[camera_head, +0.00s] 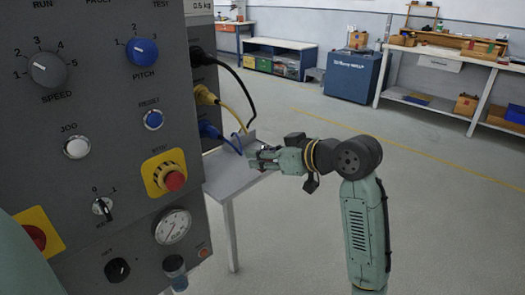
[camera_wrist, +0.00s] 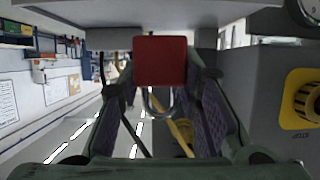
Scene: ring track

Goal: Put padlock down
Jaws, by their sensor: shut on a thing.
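A red padlock (camera_wrist: 160,62) with a metal shackle shows in the wrist view between the two fingers of my gripper (camera_wrist: 162,85). The gripper is shut on it. In the head view my gripper (camera_head: 262,158) is at the small grey side table (camera_head: 232,178), near its far right edge, beside the control panel. The padlock cannot be made out in the head view. I cannot tell whether it touches the table.
A large grey control panel (camera_head: 90,120) with knobs, buttons and a red stop button (camera_head: 175,180) fills the left. Black, yellow and blue cables (camera_head: 235,105) hang from its side above the table. Workbenches (camera_head: 450,70) and a blue cabinet (camera_head: 353,75) stand at the back. The floor at right is clear.

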